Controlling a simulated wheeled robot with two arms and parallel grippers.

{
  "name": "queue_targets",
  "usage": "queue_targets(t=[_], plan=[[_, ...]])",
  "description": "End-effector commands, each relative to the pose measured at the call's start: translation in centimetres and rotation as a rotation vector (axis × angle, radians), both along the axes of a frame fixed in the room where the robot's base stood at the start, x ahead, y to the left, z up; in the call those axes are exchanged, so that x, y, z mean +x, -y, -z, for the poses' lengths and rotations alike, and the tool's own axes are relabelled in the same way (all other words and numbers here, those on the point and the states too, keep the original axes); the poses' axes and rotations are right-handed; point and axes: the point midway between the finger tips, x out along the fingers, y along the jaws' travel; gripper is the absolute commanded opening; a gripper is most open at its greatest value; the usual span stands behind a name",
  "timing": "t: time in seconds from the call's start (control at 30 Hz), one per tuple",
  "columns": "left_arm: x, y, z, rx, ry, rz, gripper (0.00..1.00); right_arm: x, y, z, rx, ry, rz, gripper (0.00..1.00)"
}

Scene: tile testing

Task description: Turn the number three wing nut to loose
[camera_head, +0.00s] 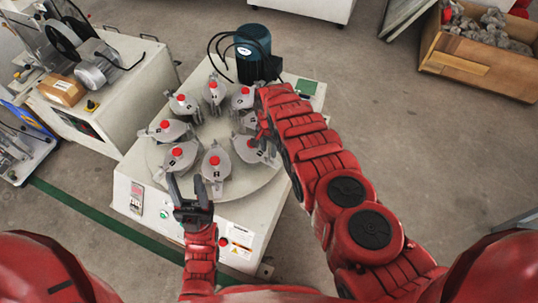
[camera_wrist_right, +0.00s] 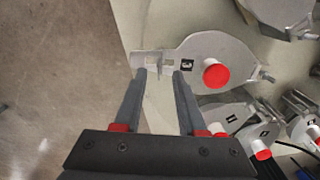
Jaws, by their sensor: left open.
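In the right wrist view, a grey metal pot marked 3 (camera_wrist_right: 222,48) with a red knob (camera_wrist_right: 216,75) lies just beyond my right gripper. The slotted metal end piece (camera_wrist_right: 152,58) at its left side is by the fingertips; I cannot make out the wing nut's shape clearly. My right gripper (camera_wrist_right: 159,75) is open, its two fingers apart with nothing clearly held between them. In the head view, my right arm hides part of the pots near it. My left gripper (camera_head: 190,187) is open and empty at the front of the round turntable (camera_head: 242,186).
Several similar grey pots with red knobs ring the turntable, close together. A dark blue-green motor (camera_head: 253,47) with black cables stands behind. A white machine (camera_head: 140,75) is at the left, and a wooden crate (camera_head: 470,76) sits at the upper right.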

Motion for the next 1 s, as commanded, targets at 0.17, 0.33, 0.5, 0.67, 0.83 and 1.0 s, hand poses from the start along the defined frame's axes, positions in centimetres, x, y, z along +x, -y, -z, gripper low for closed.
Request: queue_targets(t=[0.17,0.33,0.5,0.67,0.83,1.0], plan=[[0.0,0.0,2.0,0.0,0.0,0.0,0.5,-0.1,0.0,2.6,-0.001,-0.002,-0.001,0.4],[0.0,0.0,2.4,0.0,0.0,0.0,0.5,0.1,0.0,3.0,0.0,0.001,0.0,0.4],[0.0,0.0,2.3,0.0,0.0,0.0,0.5,0.1,0.0,3.0,0.0,0.001,0.0,0.4],[0.0,0.0,2.3,0.0,0.0,0.0,0.5,0.0,0.0,3.0,0.0,0.0,0.0,0.31],[0.0,0.0,2.3,0.0,0.0,0.0,0.5,0.0,0.0,3.0,0.0,0.0,0.0,0.0],[0.0,0.0,2.3,0.0,0.0,0.0,0.5,0.0,0.0,3.0,0.0,0.0,0.0,0.0]])
